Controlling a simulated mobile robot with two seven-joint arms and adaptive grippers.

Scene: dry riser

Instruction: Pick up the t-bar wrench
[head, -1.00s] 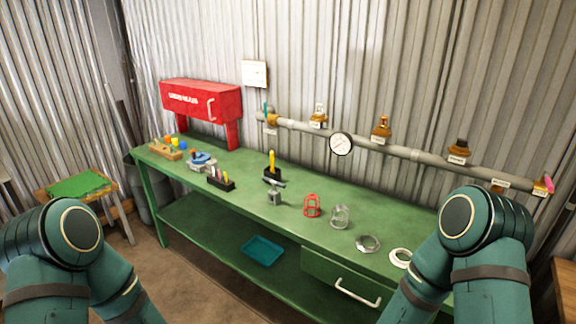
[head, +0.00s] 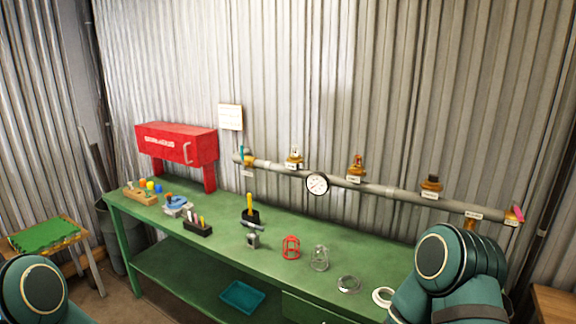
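A small grey piece with a bar across its top (head: 253,238) stands upright on the green workbench (head: 215,262), near its middle. It looks like the t-bar wrench in a stand, but it is too small to be sure. A black holder with a yellow-handled tool (head: 250,212) stands just behind it. Only the upper parts of my two arms show, at the lower left and lower right. Both of my grippers are out of view.
A black tool rack (head: 198,229) stands left. A pipe with a gauge (head: 317,184) runs behind. A red cabinet (head: 175,144) stands at the back left. A teal tray (head: 242,297) lies below.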

